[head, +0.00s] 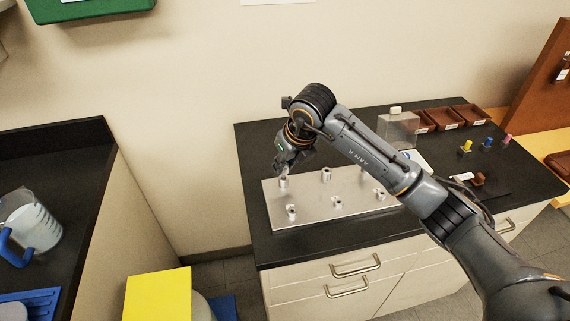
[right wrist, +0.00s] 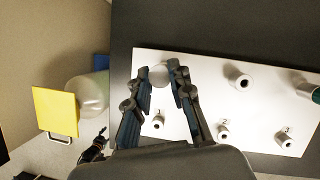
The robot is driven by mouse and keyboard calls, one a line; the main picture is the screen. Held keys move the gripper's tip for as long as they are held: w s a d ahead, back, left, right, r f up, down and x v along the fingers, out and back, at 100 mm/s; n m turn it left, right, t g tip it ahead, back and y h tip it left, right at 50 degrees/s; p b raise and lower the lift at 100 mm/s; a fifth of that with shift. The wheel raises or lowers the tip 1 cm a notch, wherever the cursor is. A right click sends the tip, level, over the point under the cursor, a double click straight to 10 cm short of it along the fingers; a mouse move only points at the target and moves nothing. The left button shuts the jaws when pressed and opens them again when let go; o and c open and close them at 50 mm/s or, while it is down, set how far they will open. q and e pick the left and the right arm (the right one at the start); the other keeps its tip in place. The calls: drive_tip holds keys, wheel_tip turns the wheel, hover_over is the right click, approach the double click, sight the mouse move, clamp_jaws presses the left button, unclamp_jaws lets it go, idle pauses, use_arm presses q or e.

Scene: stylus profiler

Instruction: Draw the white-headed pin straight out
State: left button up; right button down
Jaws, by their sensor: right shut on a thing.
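A pale metal plate (head: 312,208) lies on the black worktop and carries several short round metal sockets. My right gripper (head: 283,171) is over the plate's back left corner, above a socket (head: 283,183). In the right wrist view, its two fingers (right wrist: 160,82) are closed around a round white head (right wrist: 160,74), which I take to be the white-headed pin. The pin's shaft is hidden below the head, so I cannot tell how deep it sits.
Other sockets stand close by, such as the back middle one (head: 326,175) and a front one (head: 291,211). A clear box (head: 398,130), brown trays (head: 445,118) and small coloured pieces (head: 487,143) are to the right. A yellow-topped bin (head: 158,294) is at lower left.

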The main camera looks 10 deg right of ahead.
drive_tip(key=shift+r+p, duration=0.85)
drive_tip(key=shift+r, duration=1)
drive_tip(key=shift+r+p, duration=1.35)
drive_tip(key=shift+r, duration=1.15)
